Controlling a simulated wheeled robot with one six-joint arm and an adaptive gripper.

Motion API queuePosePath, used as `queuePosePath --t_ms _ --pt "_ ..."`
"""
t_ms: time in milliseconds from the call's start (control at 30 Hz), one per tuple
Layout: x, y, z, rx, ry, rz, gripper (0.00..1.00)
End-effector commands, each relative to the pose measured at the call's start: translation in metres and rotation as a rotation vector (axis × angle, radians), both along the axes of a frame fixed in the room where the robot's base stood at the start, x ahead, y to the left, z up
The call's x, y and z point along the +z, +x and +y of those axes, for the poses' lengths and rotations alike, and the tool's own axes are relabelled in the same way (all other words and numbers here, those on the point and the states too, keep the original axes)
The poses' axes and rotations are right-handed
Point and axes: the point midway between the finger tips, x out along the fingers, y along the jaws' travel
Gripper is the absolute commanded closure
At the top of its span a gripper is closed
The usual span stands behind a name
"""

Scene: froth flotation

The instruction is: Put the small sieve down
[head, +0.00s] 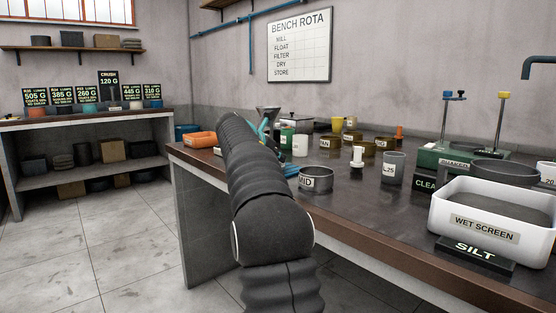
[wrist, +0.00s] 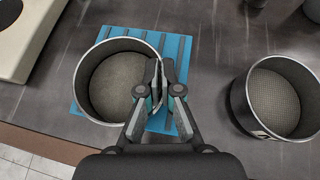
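The small sieve (wrist: 112,85), a round dark-walled pan with a pale rim and grey mesh, is at the left in the wrist view. My gripper (wrist: 161,80) is closed on its right wall, one finger inside and one outside. The sieve is over a ribbed blue mat (wrist: 183,50); I cannot tell whether it touches the mat. In the head view my arm hides the gripper and this sieve, and only a bit of the blue mat (head: 290,170) shows.
A second sieve (wrist: 278,98) stands right of the mat; it appears to be the one labelled MID (head: 316,178). A pale object (wrist: 28,35) lies at upper left, near the bench edge. A grey L25 cup (head: 393,168) and a white WET SCREEN tub (head: 440,212) stand farther right.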

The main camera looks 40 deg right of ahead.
Motion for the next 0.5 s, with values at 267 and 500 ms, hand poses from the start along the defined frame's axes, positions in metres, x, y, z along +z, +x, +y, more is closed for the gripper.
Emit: queuePosePath --t_ms 267,500 --pt "-0.0008 0.0 -0.0001 0.0 0.0 0.0 0.69" --pt "-0.0007 0.0 -0.0003 0.0 0.0 0.0 0.69"
